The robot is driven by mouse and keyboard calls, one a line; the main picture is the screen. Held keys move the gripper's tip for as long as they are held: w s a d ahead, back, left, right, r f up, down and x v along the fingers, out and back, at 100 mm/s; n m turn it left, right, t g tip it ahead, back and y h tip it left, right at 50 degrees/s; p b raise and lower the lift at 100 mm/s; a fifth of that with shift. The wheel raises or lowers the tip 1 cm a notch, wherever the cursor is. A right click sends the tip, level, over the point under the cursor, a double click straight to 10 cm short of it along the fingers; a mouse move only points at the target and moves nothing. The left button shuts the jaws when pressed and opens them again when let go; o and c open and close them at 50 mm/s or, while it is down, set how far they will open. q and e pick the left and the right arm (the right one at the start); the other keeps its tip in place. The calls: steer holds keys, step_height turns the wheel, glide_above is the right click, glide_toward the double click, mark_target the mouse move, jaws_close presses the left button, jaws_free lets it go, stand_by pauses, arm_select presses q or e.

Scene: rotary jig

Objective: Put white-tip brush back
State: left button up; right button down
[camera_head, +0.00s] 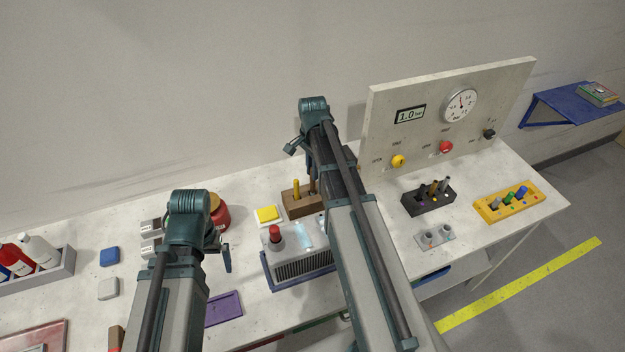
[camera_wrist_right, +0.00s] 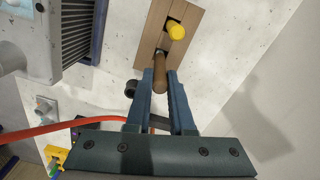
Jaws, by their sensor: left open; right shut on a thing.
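The wooden brush block (camera_head: 294,209) stands on the table behind the grey finned machine; it also shows in the right wrist view (camera_wrist_right: 151,45). A yellow-handled brush (camera_wrist_right: 177,32) stands upright in one of its holes. My right gripper (camera_wrist_right: 160,74) is shut on a brown-handled brush (camera_wrist_right: 159,83) beside the block's other dark hole. The handle also shows below the gripper in the head view (camera_head: 312,184). Its tip is hidden, so I cannot tell its colour or whether it is in the hole. My left gripper (camera_head: 222,252) is open and empty, above the table's left part.
The finned machine with a red knob (camera_head: 274,233) stands close in front of the block. A gauge panel (camera_head: 440,110), a black holder (camera_head: 428,203) and a yellow holder (camera_head: 525,203) are to the right.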

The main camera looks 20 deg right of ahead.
mark_target(312, 191)
steer(key=shift+f+b, duration=1.05)
steer(key=shift+f, duration=0.4)
steer(key=shift+f+b, duration=0.3)
steer(key=c, duration=0.8)
jaws_free()
steer(key=shift+r, duration=0.1)
step_height(312, 191, up, 12)
steer(key=p, duration=1.2)
steer(key=shift+r+p, duration=0.25)
steer(key=shift+p, duration=0.1)
steer(key=s+a+n, duration=0.6)
steer(key=a, duration=0.1)
steer(key=s+a+n, duration=0.6)
steer(key=a, duration=0.2)
steer(key=s+a+n+h, duration=0.1)
steer(key=s+a+n, duration=0.5)
steer(key=a+n, duration=0.1)
steer(key=shift+s+a, duration=0.1)
steer(key=shift+a, duration=0.65)
